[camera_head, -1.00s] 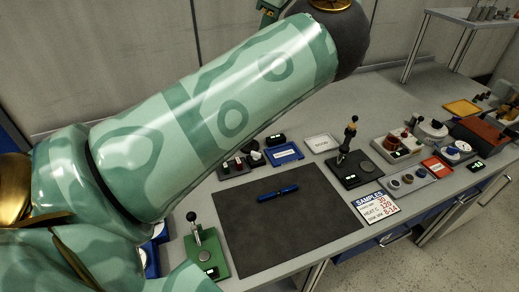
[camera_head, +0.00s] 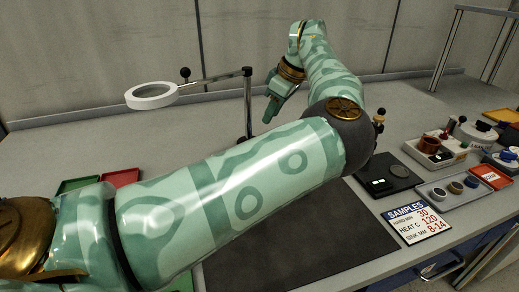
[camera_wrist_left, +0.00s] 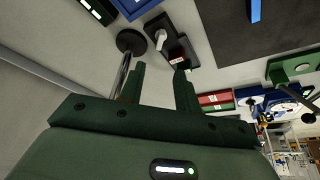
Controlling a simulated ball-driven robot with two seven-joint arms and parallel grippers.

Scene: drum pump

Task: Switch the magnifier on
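The magnifier's white ring head (camera_head: 152,96) sits at upper left in the head view, on a jointed metal arm. Its dark upright post (camera_head: 247,105) stands beside my left gripper (camera_head: 271,108). In the wrist view, a round black base (camera_wrist_left: 131,41) with a metal rod rising from it lies just past the left finger. Beside it is a black box with a white-tipped lever (camera_wrist_left: 160,36); I cannot tell whether it belongs to the magnifier. My left gripper (camera_wrist_left: 160,85) is open and empty, its fingers pointing towards these parts. My right gripper is out of view.
My left forearm hides much of the bench in the head view. A dark mat (camera_head: 310,240) and a SAMPLES card (camera_head: 417,222) lie at the front. Trays and devices crowd the right side. Green (camera_head: 77,184) and red (camera_head: 120,177) trays lie at left.

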